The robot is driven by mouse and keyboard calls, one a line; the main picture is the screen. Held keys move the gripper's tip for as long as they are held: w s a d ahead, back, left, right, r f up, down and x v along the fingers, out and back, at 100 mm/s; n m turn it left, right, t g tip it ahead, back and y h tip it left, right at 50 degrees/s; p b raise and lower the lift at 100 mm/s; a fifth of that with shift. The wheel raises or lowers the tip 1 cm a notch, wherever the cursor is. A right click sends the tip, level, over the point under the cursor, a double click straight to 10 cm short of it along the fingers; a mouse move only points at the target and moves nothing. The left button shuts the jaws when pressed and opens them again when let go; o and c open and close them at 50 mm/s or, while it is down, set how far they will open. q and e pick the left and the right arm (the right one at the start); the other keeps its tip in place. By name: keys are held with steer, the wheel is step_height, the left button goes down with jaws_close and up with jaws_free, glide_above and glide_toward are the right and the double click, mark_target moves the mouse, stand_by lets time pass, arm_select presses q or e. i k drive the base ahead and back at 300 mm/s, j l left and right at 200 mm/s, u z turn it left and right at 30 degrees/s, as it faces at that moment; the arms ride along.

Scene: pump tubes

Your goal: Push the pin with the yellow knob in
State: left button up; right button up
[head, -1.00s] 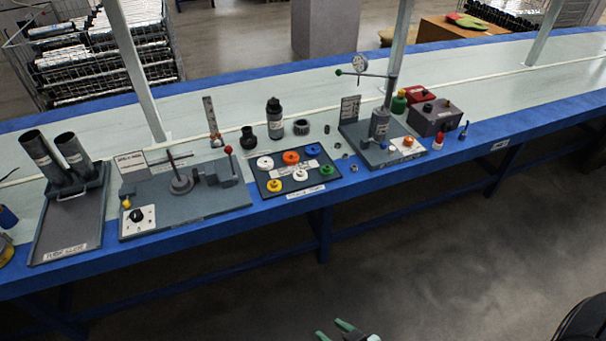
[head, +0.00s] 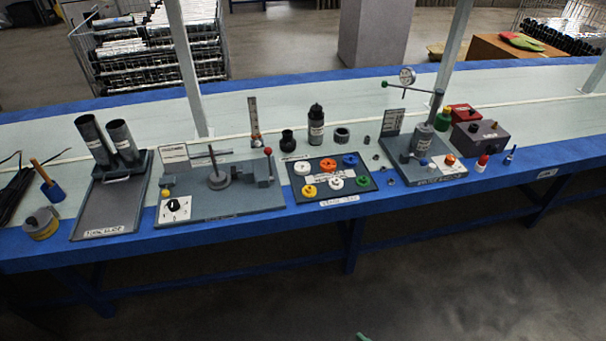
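The yellow knob (head: 166,193) shows at the left end of a grey fixture (head: 235,201), just above a white plate (head: 174,208) with a black dial. The pin itself is too small to make out, so how far in it sits cannot be told. At the bottom edge only a small green fingertip (head: 362,337) shows, which seems to be my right gripper. It is far from the knob, in front of the bench, and its opening is cut off. My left gripper is not in view.
A tray with two dark tubes (head: 107,210) stands left of the fixture. A tray of coloured rings (head: 326,194) is to its right, then a dial gauge stand (head: 430,172). The blue bench edge (head: 210,231) in front is clear. Bench posts rise behind.

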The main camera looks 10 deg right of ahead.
mark_target(165, 193)
steer(key=i+j+z, duration=0.1)
steer(key=j, duration=0.25)
steer(key=i+j+z, duration=0.1)
steer(key=i+j, duration=0.15)
steer(key=i+j+z, duration=0.1)
steer(key=j, duration=0.35)
steer(key=i+j+z, duration=0.15)
steer(key=j, duration=0.2)
steer(key=i+j+z, duration=0.1)
steer(key=j, duration=0.25)
